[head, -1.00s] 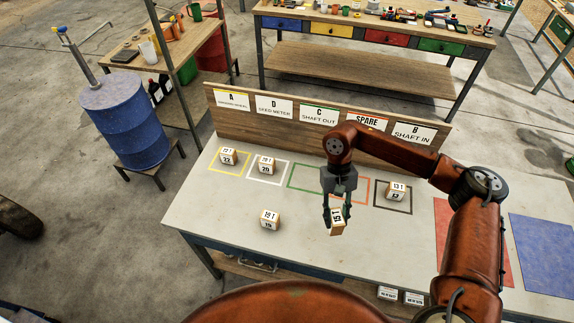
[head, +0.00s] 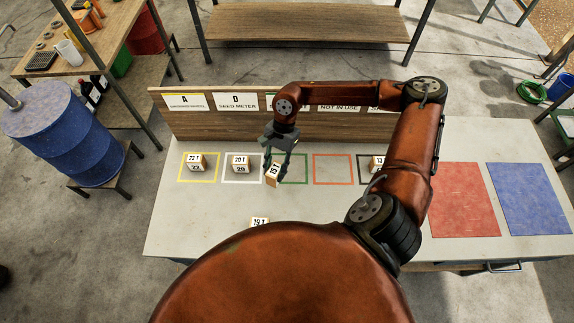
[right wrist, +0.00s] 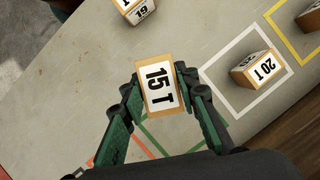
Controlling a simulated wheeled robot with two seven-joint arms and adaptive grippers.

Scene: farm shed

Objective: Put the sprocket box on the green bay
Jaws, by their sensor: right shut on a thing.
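The sprocket box (head: 272,175), a small box with a white label, is in my right gripper (head: 275,163) and looks tilted in the head view. The right wrist view shows its label reading 15 T (right wrist: 161,89), between the two fingers. The green bay (head: 307,170) is a green outline on the table, partly behind my gripper and the box. The box shows over the left side of this outline. I cannot tell exactly how high it is. In the right wrist view, a corner of the green outline (right wrist: 222,118) shows beside the fingers. My left gripper is not in view.
A 22 T box (head: 196,162) stands in the yellow bay and a 20 T box (head: 240,164) in the white bay. A 19 T box (head: 260,222) is near the front. Another box (head: 376,163) is in the dark bay. The red-orange bay (head: 333,183) is empty.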

